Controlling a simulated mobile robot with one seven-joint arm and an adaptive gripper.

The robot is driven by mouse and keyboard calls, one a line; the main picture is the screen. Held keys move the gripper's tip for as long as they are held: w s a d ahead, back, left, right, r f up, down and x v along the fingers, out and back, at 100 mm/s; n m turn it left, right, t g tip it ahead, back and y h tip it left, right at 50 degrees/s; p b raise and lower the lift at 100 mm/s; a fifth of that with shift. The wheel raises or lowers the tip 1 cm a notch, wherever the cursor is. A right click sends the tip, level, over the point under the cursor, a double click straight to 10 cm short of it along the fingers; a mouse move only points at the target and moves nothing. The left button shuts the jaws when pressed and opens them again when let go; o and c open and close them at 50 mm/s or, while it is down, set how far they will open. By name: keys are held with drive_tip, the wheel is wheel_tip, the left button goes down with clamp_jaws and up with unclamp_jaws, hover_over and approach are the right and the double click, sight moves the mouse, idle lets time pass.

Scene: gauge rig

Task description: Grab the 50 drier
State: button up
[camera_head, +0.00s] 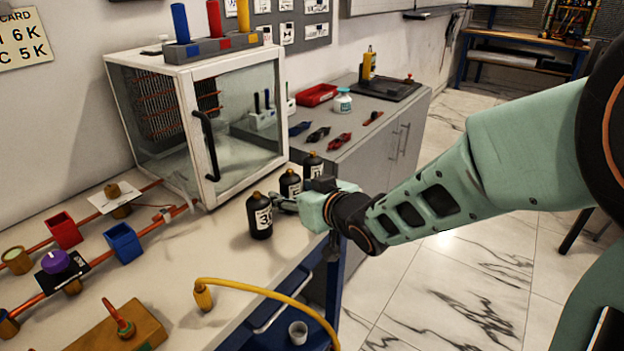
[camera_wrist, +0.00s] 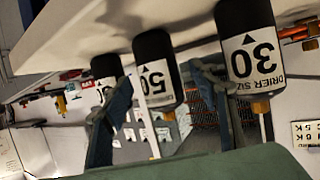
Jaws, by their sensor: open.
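Three black drier bottles with white labels and brass-coloured caps stand in a row near the bench edge. The 50 drier (camera_head: 290,184) is the middle one; in the wrist view, which is upside down, the 50 drier (camera_wrist: 154,76) appears between my two fingers. The 30 drier (camera_head: 260,216) is nearest the head camera and sits right of the fingers in the wrist view (camera_wrist: 248,55). The third drier (camera_head: 313,166) is farther back; its label is hard to read. My gripper (camera_head: 285,202) is open and holds nothing. I cannot tell whether a finger touches a bottle.
A glass-doored cabinet (camera_head: 205,125) stands behind the driers. A yellow hose (camera_head: 270,292) lies on the bench front. Red (camera_head: 64,231) and blue (camera_head: 123,243) blocks sit on pipework at left. A grey side cabinet (camera_head: 365,150) stands behind; open floor lies right.

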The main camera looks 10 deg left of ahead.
drive_tip(key=shift+x, duration=1.15)
drive_tip(key=c, duration=1.5)
